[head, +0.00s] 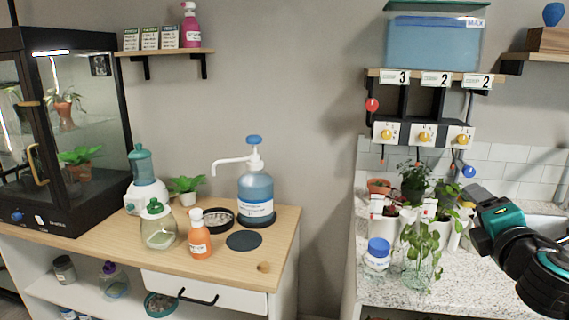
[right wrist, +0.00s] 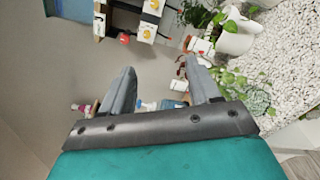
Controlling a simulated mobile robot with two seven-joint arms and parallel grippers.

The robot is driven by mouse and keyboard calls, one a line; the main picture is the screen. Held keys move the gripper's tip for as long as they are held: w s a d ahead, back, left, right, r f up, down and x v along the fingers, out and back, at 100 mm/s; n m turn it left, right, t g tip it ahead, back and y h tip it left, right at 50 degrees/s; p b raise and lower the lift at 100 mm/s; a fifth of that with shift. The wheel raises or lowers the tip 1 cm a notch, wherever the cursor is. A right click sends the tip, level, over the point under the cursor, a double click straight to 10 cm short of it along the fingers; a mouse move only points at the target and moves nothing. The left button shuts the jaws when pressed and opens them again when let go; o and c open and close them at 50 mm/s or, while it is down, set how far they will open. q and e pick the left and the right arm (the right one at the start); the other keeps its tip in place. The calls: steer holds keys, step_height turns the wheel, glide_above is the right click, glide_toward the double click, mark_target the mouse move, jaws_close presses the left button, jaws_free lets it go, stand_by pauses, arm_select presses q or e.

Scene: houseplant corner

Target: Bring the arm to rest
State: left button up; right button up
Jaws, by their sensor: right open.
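My right gripper (head: 476,193) is at the right side of the head view, in front of the wall and above the speckled counter (head: 381,291). Its jaws are open and empty in the right wrist view (right wrist: 161,85), with two grey fingers apart and nothing between them in contact. My right arm comes in from the right edge. My left gripper is not in the head view.
Potted plants and a glass vase with a leafy stem (head: 421,258) stand near the right gripper. A blue-lidded jar (head: 377,254) is left of them. The wooden cabinet (head: 218,268) holds a blue pump bottle (head: 256,193) and an orange bottle (head: 198,237). A gap separates cabinet and counter.

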steer(key=a+f+m+g+y, duration=0.1)
steer(key=a+f+m+y, duration=0.15)
steer(key=f, duration=0.45)
steer(key=a+f+m+g+y, duration=0.1)
steer(key=a+f, duration=0.3)
steer(key=f, duration=0.3)
steer(key=s+a+f+m+g, duration=0.1)
steer(key=s+a+f+m, duration=0.3)
steer(key=s+f, duration=0.3)
steer(key=s+a+f+m+g+y, duration=0.1)
steer(key=s+a+f+m+g, duration=0.1)
steer(key=s+f+m, duration=0.4)
steer(key=s+a+f+m+g+y, duration=0.1)
steer(key=s+a+f+m, duration=0.4)
steer(key=f, duration=0.5)
steer(key=s, duration=0.2)
steer(key=shift+s+a, duration=0.3)
steer(key=shift+s, duration=0.1)
